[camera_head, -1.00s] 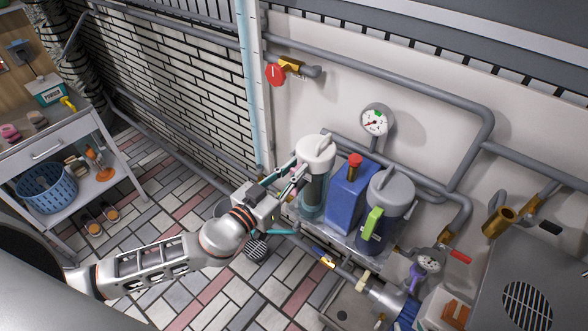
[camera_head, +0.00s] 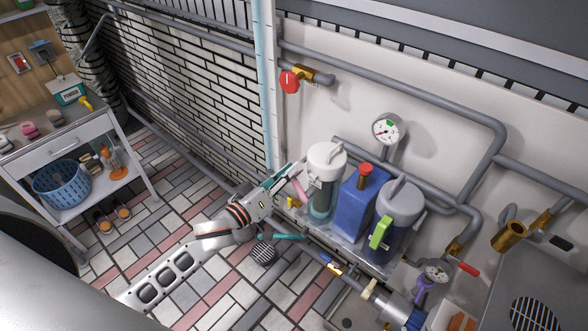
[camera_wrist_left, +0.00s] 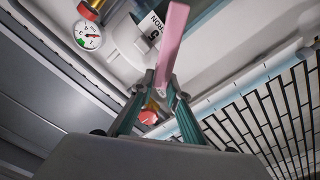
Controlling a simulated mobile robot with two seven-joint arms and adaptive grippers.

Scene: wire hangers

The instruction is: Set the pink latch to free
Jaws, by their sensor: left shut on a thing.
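The pink latch (camera_head: 298,190) is on the left side of the white-capped filter housing (camera_head: 325,160), the leftmost of the units along the wall. In the left wrist view the latch (camera_wrist_left: 173,42) is a long flat pink bar beside the white cap, with its lower end between my fingertips. My left gripper (camera_head: 294,173) is shut on the latch; its teal fingers also show in the left wrist view (camera_wrist_left: 164,88). The fingers partly hide the latch in the head view. My right gripper is not in view.
A blue tank (camera_head: 357,193) with a red cap and a grey-lidded filter (camera_head: 397,220) with a green latch (camera_head: 380,232) stand close to the right. A pressure gauge (camera_head: 387,129) and pipes run along the wall behind.

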